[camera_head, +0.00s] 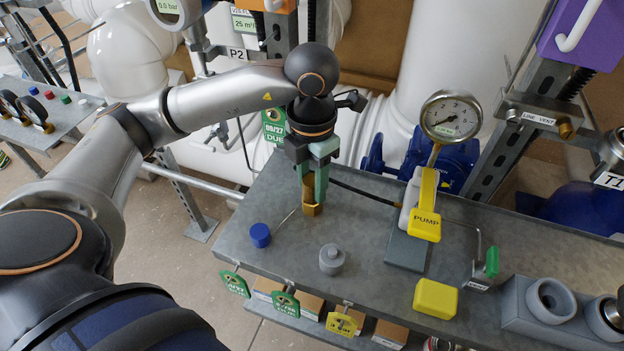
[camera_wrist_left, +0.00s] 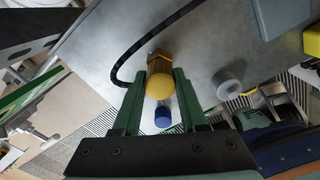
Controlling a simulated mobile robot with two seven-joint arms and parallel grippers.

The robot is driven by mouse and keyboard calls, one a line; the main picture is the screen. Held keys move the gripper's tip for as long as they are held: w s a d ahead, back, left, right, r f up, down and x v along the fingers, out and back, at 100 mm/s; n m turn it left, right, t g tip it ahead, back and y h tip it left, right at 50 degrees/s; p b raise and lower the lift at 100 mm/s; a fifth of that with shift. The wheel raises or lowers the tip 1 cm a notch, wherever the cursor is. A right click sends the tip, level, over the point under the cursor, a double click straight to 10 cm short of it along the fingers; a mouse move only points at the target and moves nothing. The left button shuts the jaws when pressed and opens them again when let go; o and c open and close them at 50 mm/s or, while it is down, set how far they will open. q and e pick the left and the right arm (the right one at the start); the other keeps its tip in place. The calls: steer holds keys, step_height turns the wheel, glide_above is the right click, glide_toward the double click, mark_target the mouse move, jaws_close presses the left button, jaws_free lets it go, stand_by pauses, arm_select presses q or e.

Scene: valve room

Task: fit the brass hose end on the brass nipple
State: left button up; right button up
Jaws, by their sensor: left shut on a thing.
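My left gripper (camera_head: 316,172) points down over the grey bench, its green fingers shut on the brass hose end (camera_head: 312,208). The hose end is upright, with its hex part low, close to the bench top; I cannot tell whether it touches. In the left wrist view the brass hose end (camera_wrist_left: 158,82) sits between the fingers (camera_wrist_left: 157,95). The black hose (camera_head: 365,192) runs from the pump to behind the fingers. A brass stub (camera_head: 565,130) at the LINE VENT block on the right post may be the nipple. My right gripper is not in view.
The grey bench (camera_head: 290,235) carries a blue cap (camera_head: 260,235), a grey knobbed piece (camera_head: 332,259), a yellow block (camera_head: 435,298) and the yellow pump handle (camera_head: 425,205) with a gauge (camera_head: 451,117). Grey sockets (camera_head: 550,300) stand at the right. Tags hang along the front edge.

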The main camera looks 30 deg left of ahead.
arm_select(q)
steer(key=o, duration=1.2)
steer(key=shift+r, duration=0.3)
step_height(320, 180, up, 12)
steer(key=p, duration=0.2)
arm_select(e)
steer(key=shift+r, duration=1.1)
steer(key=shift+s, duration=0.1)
